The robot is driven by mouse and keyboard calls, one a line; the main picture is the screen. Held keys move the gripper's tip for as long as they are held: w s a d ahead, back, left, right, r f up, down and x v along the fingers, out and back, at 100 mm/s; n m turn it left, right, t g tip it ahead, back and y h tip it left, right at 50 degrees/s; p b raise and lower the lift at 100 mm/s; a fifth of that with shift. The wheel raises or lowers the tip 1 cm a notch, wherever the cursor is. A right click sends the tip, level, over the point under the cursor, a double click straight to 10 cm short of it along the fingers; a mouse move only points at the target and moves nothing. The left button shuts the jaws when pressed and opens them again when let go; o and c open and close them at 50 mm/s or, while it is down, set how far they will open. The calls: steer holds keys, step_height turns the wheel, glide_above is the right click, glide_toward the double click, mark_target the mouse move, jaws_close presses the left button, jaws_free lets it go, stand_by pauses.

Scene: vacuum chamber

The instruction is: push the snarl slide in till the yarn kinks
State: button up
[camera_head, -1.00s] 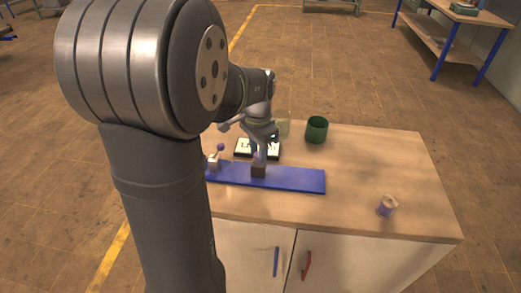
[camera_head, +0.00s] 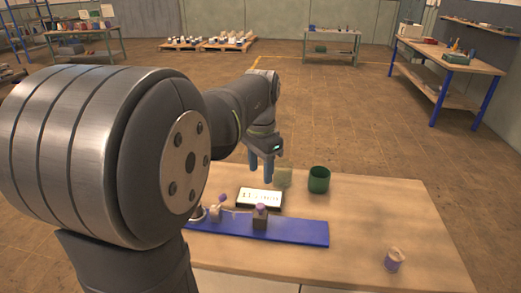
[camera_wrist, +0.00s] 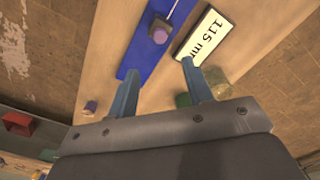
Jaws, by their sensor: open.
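A dark block with a purple top, seemingly the snarl slide (camera_head: 260,218), stands on a long blue rail (camera_head: 300,232) on the bench. A pale block (camera_head: 215,212) with a purple knob is on the rail to its left. A thin pale strand, seemingly the yarn, runs between them; I cannot tell whether it is kinked. My gripper (camera_head: 262,175) is open and empty, raised clear of the slide on its far side. In the wrist view, the blue fingers (camera_wrist: 160,67) are apart, and the slide's purple top (camera_wrist: 159,35) lies beyond them.
A display (camera_head: 260,199) behind the rail reads 115 mm in the wrist view (camera_wrist: 204,35). A purple spool (camera_head: 394,260) sits at the right. The bench's right side is mostly clear.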

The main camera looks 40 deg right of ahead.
step_height(320, 180, up, 6)
steer(key=f, duration=0.1)
glide_above(260, 205)
steer(key=shift+r, duration=0.25)
stand_by(0.3)
step_height(260, 205, down, 18)
steer(key=shift+r, duration=0.25)
stand_by(0.3)
steer(key=shift+r, duration=0.1)
